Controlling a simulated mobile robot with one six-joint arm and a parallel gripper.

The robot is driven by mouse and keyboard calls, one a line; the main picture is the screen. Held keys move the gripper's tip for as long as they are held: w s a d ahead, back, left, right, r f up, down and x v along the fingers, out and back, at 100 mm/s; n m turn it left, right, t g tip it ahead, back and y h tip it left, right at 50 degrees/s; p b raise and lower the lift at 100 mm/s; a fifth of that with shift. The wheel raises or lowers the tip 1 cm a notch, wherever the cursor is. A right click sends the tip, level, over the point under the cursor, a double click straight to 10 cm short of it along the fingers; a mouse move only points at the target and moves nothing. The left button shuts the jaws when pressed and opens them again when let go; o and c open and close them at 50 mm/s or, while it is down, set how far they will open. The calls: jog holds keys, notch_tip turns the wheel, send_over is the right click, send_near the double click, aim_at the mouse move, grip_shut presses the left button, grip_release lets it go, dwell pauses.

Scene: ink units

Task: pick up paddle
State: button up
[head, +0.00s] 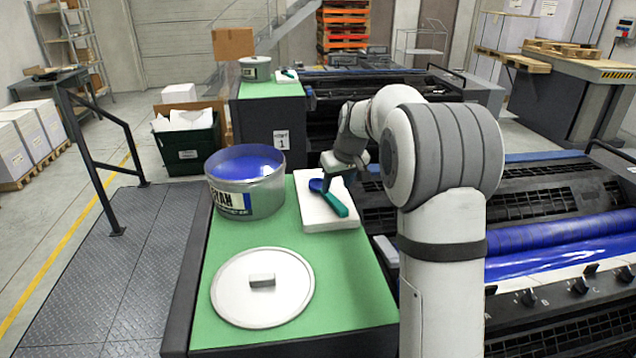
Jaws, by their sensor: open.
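The paddle (335,203) has a teal handle and a blue head end. It lies on a white pad (317,217) on the green-topped table, its handle pointing toward the front right. My gripper (331,183) is over the paddle's blue end, coming down from behind. The fingers are small here and partly merge with the paddle, so I cannot tell whether they touch it. The jaws are open.
An open can of blue ink (246,183) stands left of the pad. Its round metal lid (262,288) lies in front on the green top (355,305). The press with blue rollers (560,232) is on the right. A black handrail (88,160) stands at the left.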

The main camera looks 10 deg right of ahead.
send_near(330, 194)
jog(key=shift+w+a+f+p, duration=0.15)
jog(key=shift+a+f+p, duration=0.05)
jog(key=shift+f+p, duration=0.3)
jog(key=shift+w+f, duration=0.2)
jog(key=shift+f, duration=0.1)
jog(key=p+x, duration=0.2)
jog(key=x, duration=0.4)
jog(key=shift+w+a+p, duration=0.1)
jog(key=shift+w+p, duration=0.2)
jog(key=shift+p, duration=0.05)
jog(key=shift+w+f, duration=0.1)
jog(key=shift+f, duration=0.3)
jog(key=shift+f+b, duration=0.2)
jog(key=shift+b, duration=0.1)
grip_shut()
